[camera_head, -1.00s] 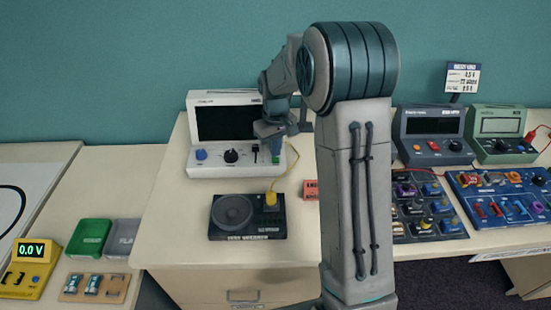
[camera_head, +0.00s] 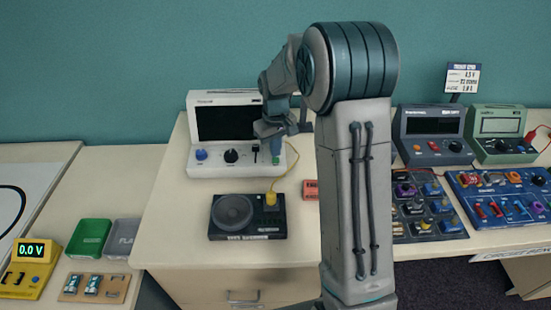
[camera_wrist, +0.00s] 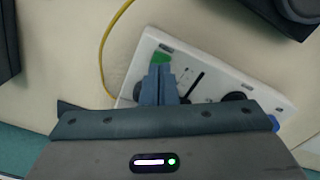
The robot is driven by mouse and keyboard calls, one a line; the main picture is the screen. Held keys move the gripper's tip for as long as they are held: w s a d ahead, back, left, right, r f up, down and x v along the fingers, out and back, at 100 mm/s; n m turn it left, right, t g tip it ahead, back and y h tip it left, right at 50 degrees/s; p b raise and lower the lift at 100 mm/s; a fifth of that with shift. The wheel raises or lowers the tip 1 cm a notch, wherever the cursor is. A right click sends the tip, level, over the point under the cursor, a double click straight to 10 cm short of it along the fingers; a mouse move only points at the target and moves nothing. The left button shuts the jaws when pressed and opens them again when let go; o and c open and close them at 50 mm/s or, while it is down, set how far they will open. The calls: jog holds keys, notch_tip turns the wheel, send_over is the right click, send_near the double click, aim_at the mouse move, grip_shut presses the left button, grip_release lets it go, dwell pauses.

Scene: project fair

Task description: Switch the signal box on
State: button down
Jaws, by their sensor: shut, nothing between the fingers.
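The signal box is a white unit (camera_head: 228,171) with a dark, blank screen, standing at the back of the middle table. Its front panel carries a blue knob, a black knob, a slider and a green part (camera_wrist: 161,57) at the right end. The box's panel also shows in the wrist view (camera_wrist: 212,72). My gripper (camera_head: 275,158) is at the right end of that panel. In the wrist view my gripper (camera_wrist: 160,68) is shut and empty, its tips at the green part and partly covering it. I cannot tell whether they touch it.
A black speaker unit (camera_head: 246,230) with a yellow plug and cable (camera_head: 284,177) lies in front of the box. A red block (camera_head: 311,190) is to its right. Meters and a blue board (camera_head: 500,207) stand further right. Bare tabletop (camera_head: 170,225) lies left of the speaker.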

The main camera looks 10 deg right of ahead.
aim_at(276, 159)
jog(key=shift+f+b, duration=0.65)
jog(key=shift+f, duration=0.25)
dwell(0.6)
notch_tip(276, 159, up, 10)
jog(key=p, duration=0.7)
dwell(0.4)
dwell(0.4)
jog(key=s+r+m+t, duration=0.2)
jog(key=s+r, duration=0.7)
jog(key=s, duration=0.3)
jog(key=s+m+t, duration=0.1)
jog(key=s, duration=1.4)
jog(key=shift+r+m+t+b, duration=0.35)
jog(key=shift+m+t, duration=0.05)
